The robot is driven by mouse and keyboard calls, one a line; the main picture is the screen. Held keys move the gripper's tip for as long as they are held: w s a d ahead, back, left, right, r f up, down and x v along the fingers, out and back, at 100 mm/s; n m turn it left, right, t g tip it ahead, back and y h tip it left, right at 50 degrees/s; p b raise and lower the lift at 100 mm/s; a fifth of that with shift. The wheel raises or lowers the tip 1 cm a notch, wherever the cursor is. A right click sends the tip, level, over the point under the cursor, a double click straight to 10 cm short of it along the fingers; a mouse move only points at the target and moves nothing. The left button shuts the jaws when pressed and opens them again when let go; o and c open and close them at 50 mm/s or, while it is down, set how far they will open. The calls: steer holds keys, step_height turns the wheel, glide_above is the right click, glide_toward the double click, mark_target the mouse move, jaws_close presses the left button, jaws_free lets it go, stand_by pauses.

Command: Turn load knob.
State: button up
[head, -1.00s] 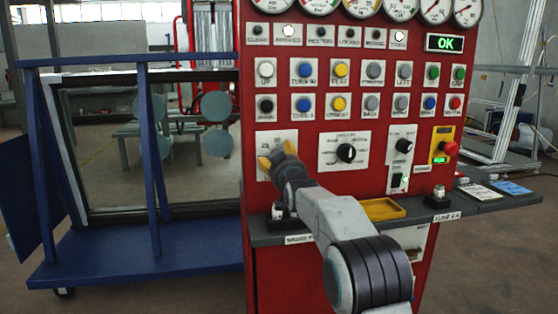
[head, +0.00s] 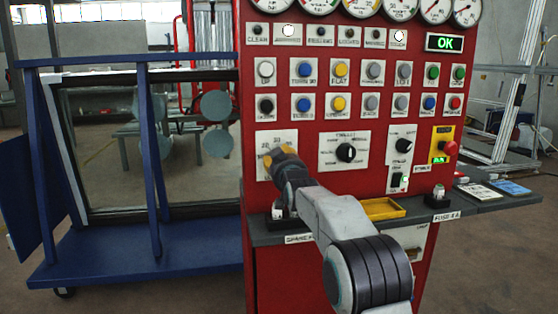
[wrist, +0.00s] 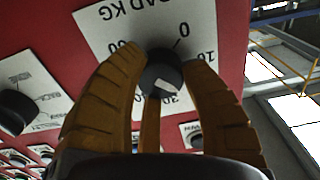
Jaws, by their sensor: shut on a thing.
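The load knob (wrist: 162,72) is a small dark round knob on a white plate marked "LOAD KG" (wrist: 150,16), with numbers around it. A pale mark shows on its lower right side in the wrist view. My gripper (wrist: 165,62) has its yellow-brown fingers closed around the knob, one on each side. In the head view my gripper (head: 277,160) is at the white load plate (head: 268,138) on the left of the red panel, and its fingers hide the knob there.
A black selector knob (head: 346,152) is to the right, then a smaller knob (head: 404,145) and a red stop button (head: 450,148). Rows of push buttons are above. A grey shelf (head: 480,206) with a yellow tray (head: 383,209) juts out below. A blue frame cart (head: 150,262) stands left.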

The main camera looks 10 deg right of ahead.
steer(key=shift+f+m, duration=0.25)
steer(key=shift+m, duration=0.25)
stand_by(0.3)
steer(key=m, duration=1.5)
steer(key=r+m+b, duration=0.1)
steer(key=m, duration=0.6)
steer(key=shift+a, duration=0.2)
steer(key=shift+m, duration=0.5)
steer(key=o, duration=1.2)
steer(key=shift+w+f, duration=0.1)
